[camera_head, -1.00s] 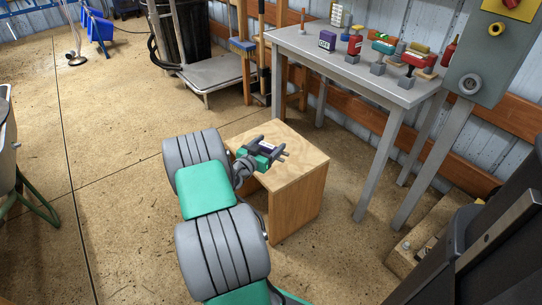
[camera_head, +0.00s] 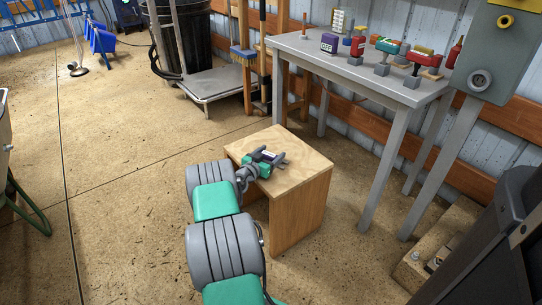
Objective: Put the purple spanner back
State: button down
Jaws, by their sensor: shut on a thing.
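My gripper (camera_head: 279,161), with a teal and dark grey body, is seen from behind and above, over the top of a small wooden stool (camera_head: 307,162). Its fingers point to the right. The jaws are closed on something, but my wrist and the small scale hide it. I cannot make out the purple spanner in this view, nor tell whether it is what I hold. I cannot tell whether the gripper touches the stool top.
A grey table (camera_head: 300,50) at the back carries a purple box (camera_head: 329,43) and several red and teal tools on small blocks. A grey control box (camera_head: 497,50) stands at the right. Blue rails (camera_head: 40,18) run at the top left.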

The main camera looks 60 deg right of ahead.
jog(key=shift+f, duration=0.2)
jog(key=shift+c, duration=0.8)
grip_release()
jog(key=shift+r, duration=0.1)
